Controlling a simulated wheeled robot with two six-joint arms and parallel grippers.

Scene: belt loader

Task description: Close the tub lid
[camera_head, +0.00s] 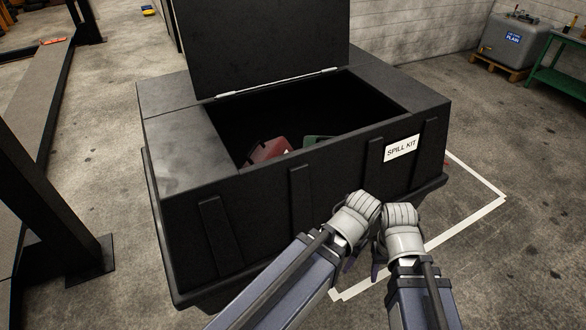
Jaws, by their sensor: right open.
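The black tub (165,130) stands in front of me with a "SPILL KIT" label on its front wall. Its lid (262,42) is raised, standing nearly upright from the hinge line at the back of the opening; its top edge is out of view. My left gripper (357,215) and my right gripper (400,225) are side by side in front of the tub's front wall, below the label and away from the lid. The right gripper is open and nothing shows in it. The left gripper's jaws are mostly hidden.
A red item (266,151) and a green item (316,141) lie inside the tub. White lines (465,221) mark the floor around it. A dark post (45,210) stands at left. A green table (560,80) and a grey container (510,40) are far right. Floor at right is clear.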

